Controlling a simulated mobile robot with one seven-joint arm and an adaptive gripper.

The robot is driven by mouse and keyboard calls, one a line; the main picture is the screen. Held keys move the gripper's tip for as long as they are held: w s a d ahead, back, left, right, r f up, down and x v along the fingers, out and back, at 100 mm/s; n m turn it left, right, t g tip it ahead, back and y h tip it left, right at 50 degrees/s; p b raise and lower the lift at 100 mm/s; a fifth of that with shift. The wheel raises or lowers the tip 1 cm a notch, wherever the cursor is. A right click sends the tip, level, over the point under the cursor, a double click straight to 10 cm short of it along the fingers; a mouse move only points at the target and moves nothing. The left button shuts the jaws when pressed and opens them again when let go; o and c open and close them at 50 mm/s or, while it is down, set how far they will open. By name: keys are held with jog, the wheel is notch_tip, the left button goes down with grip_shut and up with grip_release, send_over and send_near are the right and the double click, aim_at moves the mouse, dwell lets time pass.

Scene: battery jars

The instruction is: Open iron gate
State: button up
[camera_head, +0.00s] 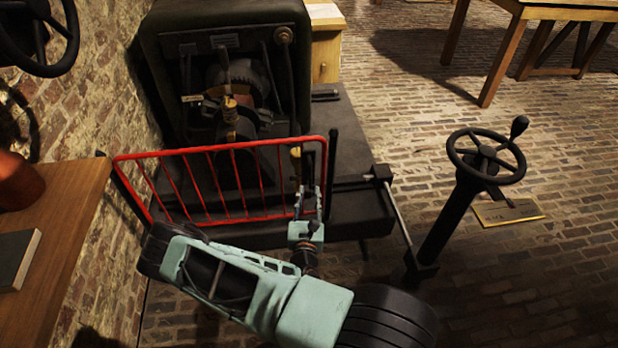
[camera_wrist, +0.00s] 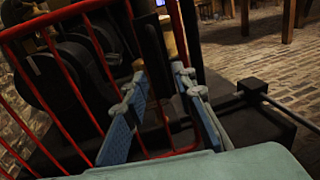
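The red barred iron gate (camera_head: 221,147) stands across the front of the dark machine, its right end next to a black post (camera_head: 332,160); it looks closed. A brass-tipped upright handle (camera_head: 296,153) is at the gate's right end. My gripper (camera_head: 308,194) is at this right end, just below the brass tip. In the wrist view the gate's red bars (camera_wrist: 70,88) show on the left, and my gripper (camera_wrist: 161,84) has its two blue fingers apart, with a dark upright piece (camera_wrist: 150,50) between or just beyond them. Contact cannot be told.
A black handwheel on a column (camera_head: 486,157) stands right of the gate, with a thin rod (camera_head: 398,212) near its base. A wooden table (camera_head: 50,240) is at the left by the brick wall. The brick floor (camera_head: 560,260) at the right is open.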

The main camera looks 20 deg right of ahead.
aim_at(310, 177)
jog(key=b+x, duration=0.2)
jog(key=x, duration=0.6)
jog(key=shift+w, duration=0.1)
grip_shut()
